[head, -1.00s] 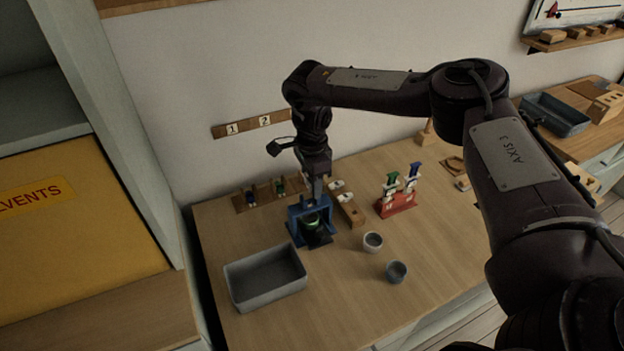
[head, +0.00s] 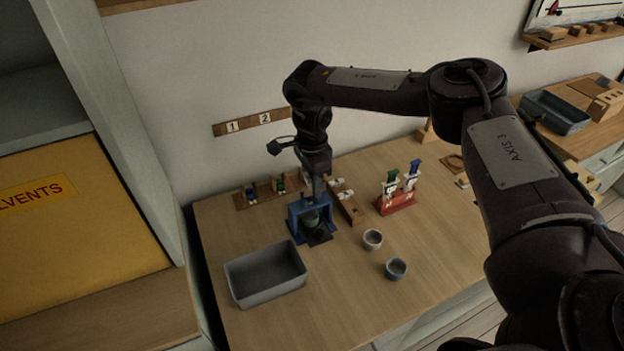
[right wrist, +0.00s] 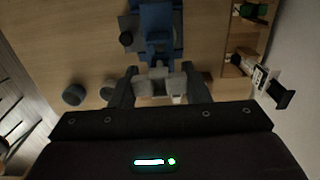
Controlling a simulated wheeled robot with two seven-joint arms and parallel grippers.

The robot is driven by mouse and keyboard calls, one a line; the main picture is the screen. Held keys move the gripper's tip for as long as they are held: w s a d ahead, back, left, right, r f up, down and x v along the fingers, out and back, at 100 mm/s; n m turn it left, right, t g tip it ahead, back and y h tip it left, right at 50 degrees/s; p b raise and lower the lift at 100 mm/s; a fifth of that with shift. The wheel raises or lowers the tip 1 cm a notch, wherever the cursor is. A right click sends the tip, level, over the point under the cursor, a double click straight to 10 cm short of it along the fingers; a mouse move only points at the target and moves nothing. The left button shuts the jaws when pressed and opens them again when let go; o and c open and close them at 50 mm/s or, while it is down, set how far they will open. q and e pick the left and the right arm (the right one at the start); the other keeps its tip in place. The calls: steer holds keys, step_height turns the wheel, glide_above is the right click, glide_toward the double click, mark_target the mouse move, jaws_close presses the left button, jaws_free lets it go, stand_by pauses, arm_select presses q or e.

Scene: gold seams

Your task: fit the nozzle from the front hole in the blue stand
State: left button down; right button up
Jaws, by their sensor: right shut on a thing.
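The blue stand (head: 297,226) is upright on the bench, with a dark base plate in front and a dark green part (head: 311,217) inside its frame. It also shows at the top of the right wrist view (right wrist: 157,18). My right gripper (head: 318,190) points down at the top of the stand. In the right wrist view its fingers (right wrist: 160,78) are closed together on a small pale piece, seemingly the nozzle, mostly hidden by the fingers. I cannot tell whether it touches the stand. My left gripper is out of view.
A grey bin (head: 267,289) stands front left of the blue stand. Two small cups, one pale (head: 372,240) and one grey (head: 396,269), stand to the right. A red stand (head: 399,204) holds green and blue cartridges. A wooden rack (head: 266,192) is behind. The front right bench is clear.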

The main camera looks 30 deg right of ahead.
mark_target(312, 200)
steer(key=shift+f, duration=0.45)
steer(key=shift+f+b, duration=0.75)
steer(key=shift+f, duration=0.9)
stand_by(0.4)
steer(key=shift+f+b, duration=0.95)
steer(key=shift+f, duration=0.75)
stand_by(0.7)
steer(key=o, duration=1)
steer(key=shift+o, duration=0.2)
step_height(312, 200, up, 5)
steer(key=p, duration=0.4)
